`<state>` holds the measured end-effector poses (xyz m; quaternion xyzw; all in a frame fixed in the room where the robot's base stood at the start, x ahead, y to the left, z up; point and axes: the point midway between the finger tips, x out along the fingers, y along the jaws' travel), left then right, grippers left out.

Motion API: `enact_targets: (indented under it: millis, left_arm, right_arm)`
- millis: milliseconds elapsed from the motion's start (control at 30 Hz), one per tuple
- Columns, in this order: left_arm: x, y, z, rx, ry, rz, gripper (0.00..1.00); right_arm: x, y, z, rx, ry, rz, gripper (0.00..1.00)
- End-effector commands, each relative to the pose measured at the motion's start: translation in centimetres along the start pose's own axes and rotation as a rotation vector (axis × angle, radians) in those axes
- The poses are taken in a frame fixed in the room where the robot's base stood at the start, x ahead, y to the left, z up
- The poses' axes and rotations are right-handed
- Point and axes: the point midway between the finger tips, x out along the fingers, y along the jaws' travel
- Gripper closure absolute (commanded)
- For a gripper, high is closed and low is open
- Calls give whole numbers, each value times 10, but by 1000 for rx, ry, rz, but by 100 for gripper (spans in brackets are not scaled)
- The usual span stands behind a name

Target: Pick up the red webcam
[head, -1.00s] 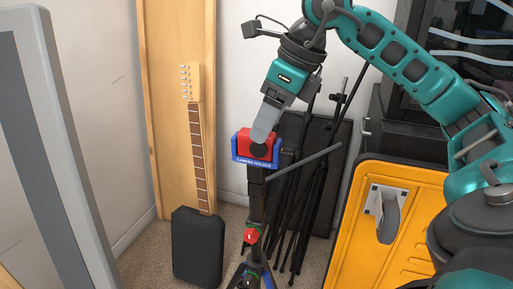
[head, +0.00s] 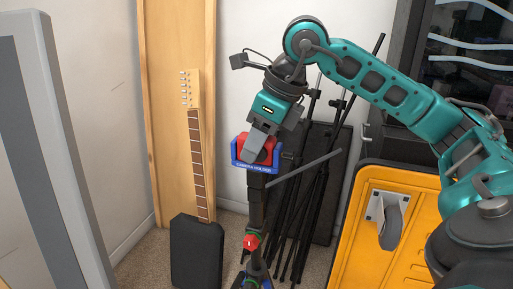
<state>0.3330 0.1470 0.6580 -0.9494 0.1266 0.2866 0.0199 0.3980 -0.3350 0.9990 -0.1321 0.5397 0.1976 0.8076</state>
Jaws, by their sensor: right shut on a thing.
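The red webcam (head: 243,145) sits in a blue holder (head: 236,160) labelled "CAMERA HOLDER" on top of a dark stand (head: 257,190). My right gripper (head: 256,148) reaches down from above and is shut on the webcam. The gripper hides much of the webcam's front. The webcam's lower part is inside the blue holder. My left gripper is not in view.
Black tripods (head: 299,200) stand behind and right of the stand. A guitar neck (head: 197,150) leans on a wooden panel at the left above a black case (head: 196,252). A yellow cabinet (head: 352,255) is at the right.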

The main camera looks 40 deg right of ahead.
Motion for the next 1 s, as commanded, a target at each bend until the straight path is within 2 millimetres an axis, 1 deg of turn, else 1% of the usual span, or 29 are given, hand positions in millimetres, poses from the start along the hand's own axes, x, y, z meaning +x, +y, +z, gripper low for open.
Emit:
enact_targets:
  millis: [33, 233, 467, 567, 667, 767, 867, 1000]
  left_arm:
    - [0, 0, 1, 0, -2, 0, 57]
    - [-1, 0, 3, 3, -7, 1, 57]
    - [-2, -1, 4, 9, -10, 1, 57]
    - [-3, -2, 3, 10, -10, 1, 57]
    - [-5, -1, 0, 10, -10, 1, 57]
    - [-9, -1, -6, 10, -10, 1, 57]
    - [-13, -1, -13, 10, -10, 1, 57]
    - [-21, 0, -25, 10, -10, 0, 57]
  right_arm:
    - [0, 0, 0, 0, 0, 0, 77]
    - [0, 0, 0, 0, 0, 0, 96]
    - [-1, 0, 0, 0, -1, -1, 96]
    - [-4, 0, 2, 0, -2, 0, 96]
    - [-12, 0, 6, 0, -4, 0, 96]
    - [-25, 0, 11, 0, -6, 1, 96]
    - [-42, 0, 19, -2, -6, 1, 96]
    - [-72, 0, 31, -2, -8, 1, 96]
